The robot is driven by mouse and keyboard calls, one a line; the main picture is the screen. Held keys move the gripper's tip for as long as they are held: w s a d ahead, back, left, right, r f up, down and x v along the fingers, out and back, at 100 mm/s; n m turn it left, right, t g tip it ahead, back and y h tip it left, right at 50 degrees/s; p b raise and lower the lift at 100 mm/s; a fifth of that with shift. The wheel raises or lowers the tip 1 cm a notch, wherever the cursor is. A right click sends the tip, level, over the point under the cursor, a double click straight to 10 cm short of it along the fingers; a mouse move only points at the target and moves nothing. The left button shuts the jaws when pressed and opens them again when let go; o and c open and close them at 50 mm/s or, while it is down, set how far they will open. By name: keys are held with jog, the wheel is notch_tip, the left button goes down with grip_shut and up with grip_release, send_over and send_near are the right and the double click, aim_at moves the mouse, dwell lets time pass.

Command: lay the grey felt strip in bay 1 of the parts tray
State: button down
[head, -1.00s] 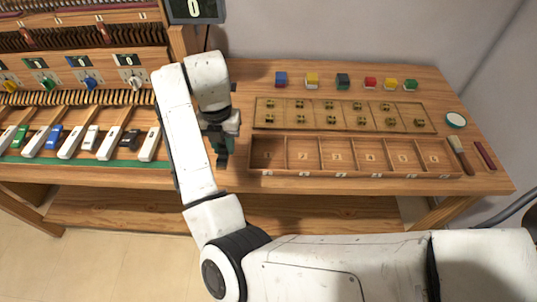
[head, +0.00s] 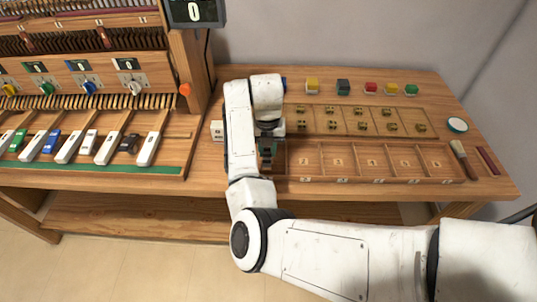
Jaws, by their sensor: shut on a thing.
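My gripper (head: 268,155) points down at the left end of the parts tray (head: 375,181), over bay 1. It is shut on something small. The grey felt strip cannot be made out; the fingers and my arm hide it. Bay 1 is mostly covered by the gripper and arm. Bays 2 to 5 and the last bay to the right show open and empty. I cannot tell whether the fingertips touch the tray floor.
Behind the tray lies a wooden board (head: 345,122) with several small brass-coloured parts. A brush (head: 460,152) and a round tin (head: 457,125) are at the right. Piano keys (head: 108,147) are at the left.

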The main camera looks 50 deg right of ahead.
aim_at(268, 151)
jog(key=shift+d+f, duration=0.2)
jog(key=shift+f, duration=1.55)
jog(key=shift+f, duration=0.1)
jog(key=c, duration=0.9)
grip_release()
